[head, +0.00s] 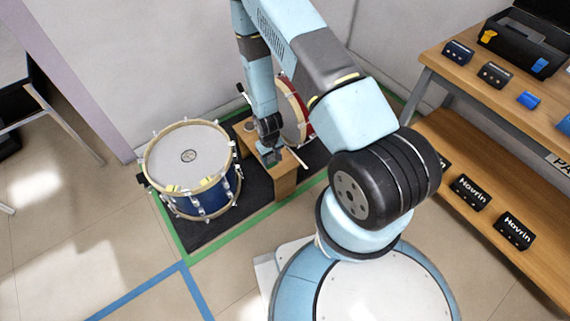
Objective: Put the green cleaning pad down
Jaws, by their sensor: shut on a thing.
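My gripper (271,157) is small in the head view, pointing down at the top of a wooden stand (284,186) between two drums. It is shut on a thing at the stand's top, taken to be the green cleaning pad. The pad's colour and outline cannot be made out, being hidden by the fingers or too small. I cannot tell whether it touches the stand's top.
A blue drum (189,154) with a pale head stands left of the stand, and a red drum (292,112) stands behind it. They share a dark mat (205,232) edged with green tape. A wooden shelf unit (470,93) with small boxes is at right.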

